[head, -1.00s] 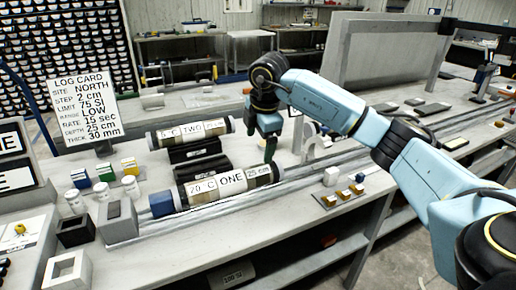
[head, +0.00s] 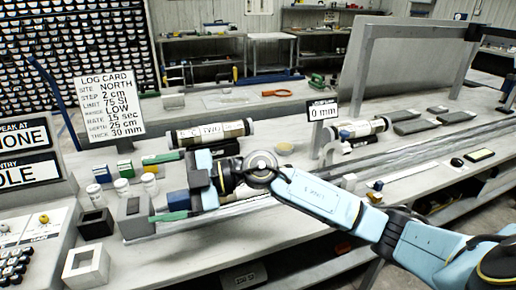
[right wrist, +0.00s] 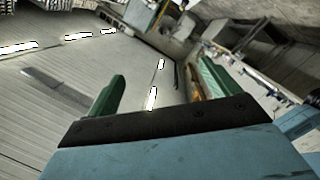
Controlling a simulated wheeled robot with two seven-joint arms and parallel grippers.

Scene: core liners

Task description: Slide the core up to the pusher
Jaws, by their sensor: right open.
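My right gripper (head: 164,187) is open, its green fingers pointing left over the left end of the rails; it also shows in the right wrist view (right wrist: 160,95) with nothing between its fingers. Core ONE is not visible now; its earlier place is behind my right gripper and wrist. The blue pusher beside the grey end block (head: 132,212) is largely hidden too, so I cannot tell the gap between pusher and core. Core TWO (head: 212,134) lies in a black cradle behind my gripper. My left gripper is not in view.
Another labelled core (head: 360,129) lies on the right near a 0 mm sign (head: 323,111). Small jars (head: 96,195) and coloured boxes stand left of the gripper. A log card (head: 108,104) stands behind them. The rails (head: 400,155) run right along the bench.

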